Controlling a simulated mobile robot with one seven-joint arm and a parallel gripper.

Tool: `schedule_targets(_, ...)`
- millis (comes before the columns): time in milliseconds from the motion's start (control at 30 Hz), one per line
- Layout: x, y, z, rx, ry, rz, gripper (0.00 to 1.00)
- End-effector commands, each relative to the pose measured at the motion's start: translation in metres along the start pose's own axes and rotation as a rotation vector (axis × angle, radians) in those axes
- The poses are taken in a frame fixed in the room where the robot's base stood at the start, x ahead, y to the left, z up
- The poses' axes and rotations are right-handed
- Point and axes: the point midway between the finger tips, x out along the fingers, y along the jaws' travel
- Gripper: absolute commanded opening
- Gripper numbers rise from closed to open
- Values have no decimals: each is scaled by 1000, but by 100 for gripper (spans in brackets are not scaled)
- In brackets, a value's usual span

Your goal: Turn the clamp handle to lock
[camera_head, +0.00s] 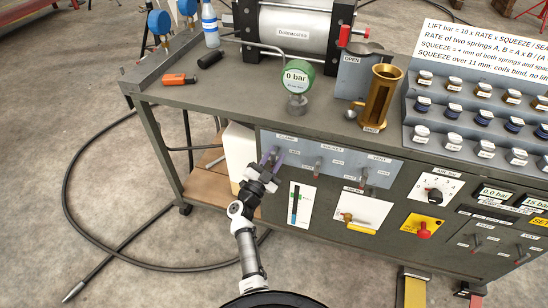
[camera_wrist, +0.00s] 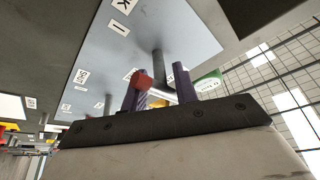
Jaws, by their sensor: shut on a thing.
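My gripper (camera_head: 270,160) is at the left end of the bench's front panel, at the leftmost panel lever, under a label that seems to read CLAMP. In the wrist view its two purple fingers (camera_wrist: 158,85) stand on either side of this grey lever (camera_wrist: 158,62), which sticks out from the panel. The gripper is shut on the lever; the contact is partly hidden. A small red thing (camera_wrist: 142,80) shows at the left finger. On the bench top, a red-ended handle (camera_head: 344,37) stands by a grey plate marked OPEN (camera_head: 352,72).
Two more levers, the middle one (camera_head: 318,166) and the right one (camera_head: 364,176), stand on the same panel (camera_head: 338,150). A gauge reading 0 bar (camera_head: 297,78) and a brass cylinder (camera_head: 381,95) stand on the bench. A black hose (camera_head: 66,190) lies on the floor at left.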

Motion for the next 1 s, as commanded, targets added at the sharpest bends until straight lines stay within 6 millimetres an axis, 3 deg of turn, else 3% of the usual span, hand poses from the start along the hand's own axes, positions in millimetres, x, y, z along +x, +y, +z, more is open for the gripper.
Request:
schedule_targets(233,-1,0,1,6,-4,0,6)
schedule_targets(267,-1,0,1,6,-4,0,30)
schedule_targets(400,-1,0,1,4,-4,0,47)
schedule_targets(767,-8,0,2,1,-3,-2,47)
schedule_targets(1000,-54,1,4,1,-6,-4,47)
